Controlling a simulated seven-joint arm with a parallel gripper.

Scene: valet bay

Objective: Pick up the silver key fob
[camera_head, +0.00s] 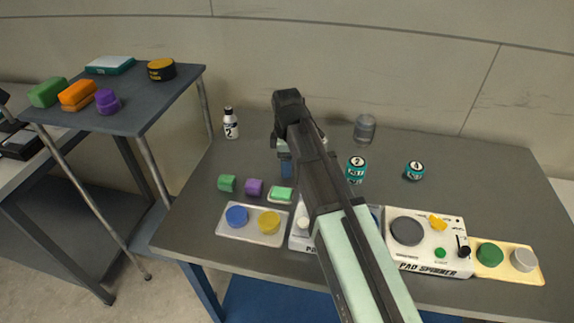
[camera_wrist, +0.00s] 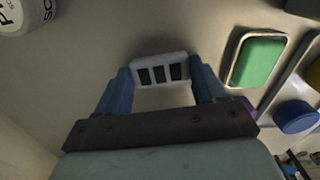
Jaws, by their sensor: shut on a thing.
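In the head view my gripper (camera_head: 286,166) is low over the middle of the grey table (camera_head: 455,196), pointing down. The fob is hidden there behind my arm and fingers.
A pad spinner (camera_head: 430,258) sits in front.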

